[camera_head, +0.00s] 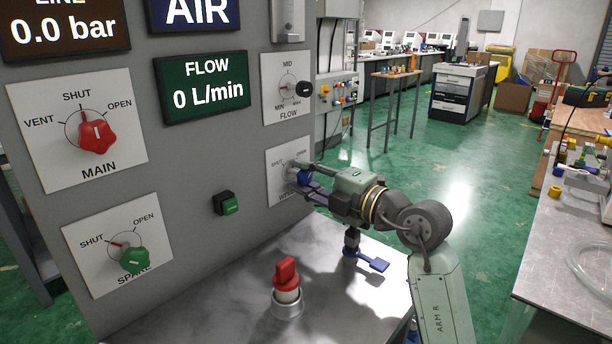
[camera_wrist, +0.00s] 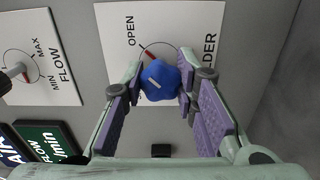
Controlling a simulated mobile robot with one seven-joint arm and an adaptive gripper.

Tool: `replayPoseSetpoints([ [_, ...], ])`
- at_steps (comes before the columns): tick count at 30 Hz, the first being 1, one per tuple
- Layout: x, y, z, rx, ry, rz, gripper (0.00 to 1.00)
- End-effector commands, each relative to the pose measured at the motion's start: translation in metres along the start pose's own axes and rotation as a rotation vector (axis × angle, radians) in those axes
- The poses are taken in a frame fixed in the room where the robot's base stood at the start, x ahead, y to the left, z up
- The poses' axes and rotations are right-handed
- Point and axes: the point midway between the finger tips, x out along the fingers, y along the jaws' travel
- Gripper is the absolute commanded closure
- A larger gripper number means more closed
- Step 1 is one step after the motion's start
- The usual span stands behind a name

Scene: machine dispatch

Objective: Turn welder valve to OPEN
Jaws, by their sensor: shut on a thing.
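The welder valve's blue knob (camera_wrist: 160,82) sits on a white plate (camera_wrist: 175,20) on the grey panel. In the wrist view OPEN is printed at the plate's upper left, and a red mark shows at the knob's upper left edge. The rest of the plate's lettering is partly hidden. My gripper (camera_wrist: 162,76) is shut on the blue knob, with a purple-padded finger on each side. In the head view my gripper (camera_head: 300,181) reaches the plate (camera_head: 279,188) from the right and hides most of the knob.
The flow plate (camera_head: 287,112) with its black knob is above. Left are the red main knob (camera_head: 96,137), green spare knob (camera_head: 135,259) and green button (camera_head: 230,206).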

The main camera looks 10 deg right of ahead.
Motion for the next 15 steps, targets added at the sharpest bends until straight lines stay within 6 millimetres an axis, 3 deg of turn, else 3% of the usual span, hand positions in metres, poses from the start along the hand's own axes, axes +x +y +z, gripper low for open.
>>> replayPoseSetpoints([
  [5, 0.0, -0.0009, -0.0001, 0.001, 0.001, -0.002, 1.0],
  [6, 0.0, -0.0009, -0.0001, 0.001, 0.001, -0.002, 0.71],
  [15, 0.0, -0.0004, 0.0, -0.001, 0.0, -0.001, 0.52],
])
